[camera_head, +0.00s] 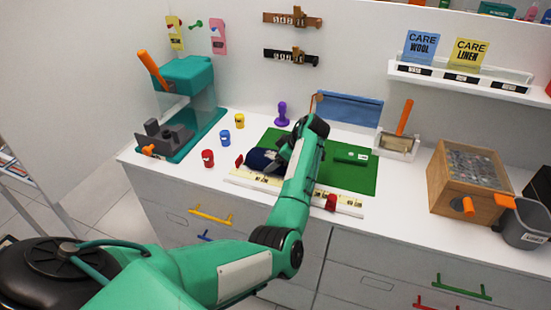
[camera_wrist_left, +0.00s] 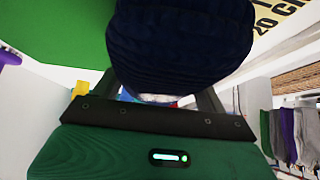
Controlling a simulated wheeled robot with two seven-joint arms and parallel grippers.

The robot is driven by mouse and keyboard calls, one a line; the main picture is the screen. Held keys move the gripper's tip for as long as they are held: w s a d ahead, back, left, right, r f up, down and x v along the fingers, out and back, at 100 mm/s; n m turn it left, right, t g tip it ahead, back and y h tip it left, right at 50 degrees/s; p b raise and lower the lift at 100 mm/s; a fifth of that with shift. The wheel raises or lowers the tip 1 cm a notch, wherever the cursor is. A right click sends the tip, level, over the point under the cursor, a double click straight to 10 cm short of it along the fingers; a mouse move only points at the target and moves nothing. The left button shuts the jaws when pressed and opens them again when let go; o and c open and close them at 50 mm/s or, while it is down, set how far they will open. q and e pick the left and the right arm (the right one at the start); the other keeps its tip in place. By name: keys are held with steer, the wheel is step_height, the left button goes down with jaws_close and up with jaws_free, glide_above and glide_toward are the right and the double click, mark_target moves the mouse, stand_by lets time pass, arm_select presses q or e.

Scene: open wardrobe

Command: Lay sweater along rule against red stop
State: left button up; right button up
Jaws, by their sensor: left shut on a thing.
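The dark navy sweater (camera_head: 261,160) is at the left front of the green mat (camera_head: 350,182), close above or on the rule; contact is unclear. It fills the top middle of the left wrist view (camera_wrist_left: 182,45). My left gripper (camera_head: 284,155) is shut on the sweater, with a finger on either side of it in the wrist view. The pale rule (camera_head: 243,178) runs along the mat's front edge, partly hidden by my arm. A red block (camera_head: 239,160) stands at the rule's left end, and another red piece (camera_head: 331,202) sits near its right end.
Red (camera_head: 208,158), blue (camera_head: 225,137) and yellow (camera_head: 240,120) small pots stand left of the mat. A teal press (camera_head: 185,75) is at the far left. A wooden box (camera_head: 440,185) and grey bin (camera_head: 522,228) stand right. A green object (camera_head: 350,158) lies on the mat.

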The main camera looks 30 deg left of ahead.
steer(key=shift+w+a+f, duration=0.1)
steer(key=shift+w, duration=0.05)
arm_select(q)
steer(key=shift+f, duration=0.15)
steer(key=o, duration=1.1)
steer(key=shift+c, duration=0.2)
arm_select(e)
steer(key=shift+w+a, duration=0.1)
steer(key=shift+w, duration=0.2)
